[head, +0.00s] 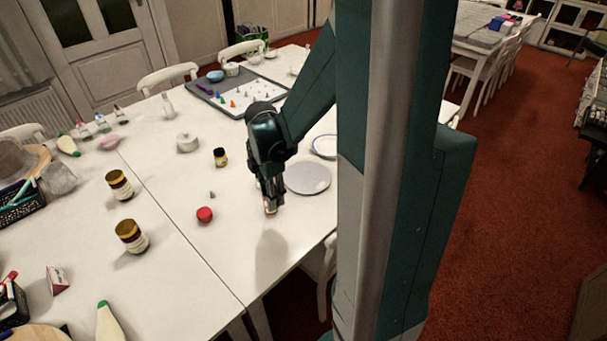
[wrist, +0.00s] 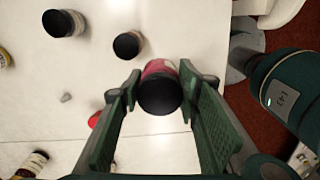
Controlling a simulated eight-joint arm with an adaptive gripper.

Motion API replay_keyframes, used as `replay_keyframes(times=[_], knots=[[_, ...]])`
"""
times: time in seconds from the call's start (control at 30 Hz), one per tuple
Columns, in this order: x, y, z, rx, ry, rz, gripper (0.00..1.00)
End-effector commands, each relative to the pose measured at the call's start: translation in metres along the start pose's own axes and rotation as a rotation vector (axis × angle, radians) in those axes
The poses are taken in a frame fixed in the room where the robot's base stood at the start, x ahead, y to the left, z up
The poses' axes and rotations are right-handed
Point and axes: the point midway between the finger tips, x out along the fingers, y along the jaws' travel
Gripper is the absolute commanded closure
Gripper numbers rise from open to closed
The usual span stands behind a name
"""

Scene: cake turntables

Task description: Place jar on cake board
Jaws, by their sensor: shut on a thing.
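My gripper (head: 268,203) is over the table, in front of and a little left of a round grey disc, which looks like the cake board (head: 308,179). The disc lies flat and its visible top is bare. My gripper is shut on a jar (wrist: 161,88) with a black lid and a red side, seen between the green fingers in the wrist view. In the head view the fingers hide most of the jar, and only its lower end (head: 270,210) shows. The gap between the jar and the table is hard to judge.
A red round object (head: 204,214) and a small grey cone (head: 212,195) stand left of my gripper. A small dark-lidded jar (head: 220,157) and a white lidded pot (head: 187,142) are farther back. Two larger jars (head: 130,236) stand left. A blue-rimmed plate (head: 325,146) lies behind the disc.

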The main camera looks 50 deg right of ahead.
Motion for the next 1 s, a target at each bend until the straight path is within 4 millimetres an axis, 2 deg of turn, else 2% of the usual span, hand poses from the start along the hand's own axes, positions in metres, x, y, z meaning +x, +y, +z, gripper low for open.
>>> replay_keyframes(times=[0.2, 0.5, 0.8, 1.0], knots=[[-0.005, 0.035, 0.049, -0.026, 0.0, 0.0, 0.83], [-0.006, 0.073, 0.119, -0.068, 0.0, 0.0, 0.83], [-0.002, 0.102, 0.194, -0.109, 0.0, 0.0, 0.83], [0.002, 0.111, 0.229, -0.129, 0.0, 0.0, 0.83]])
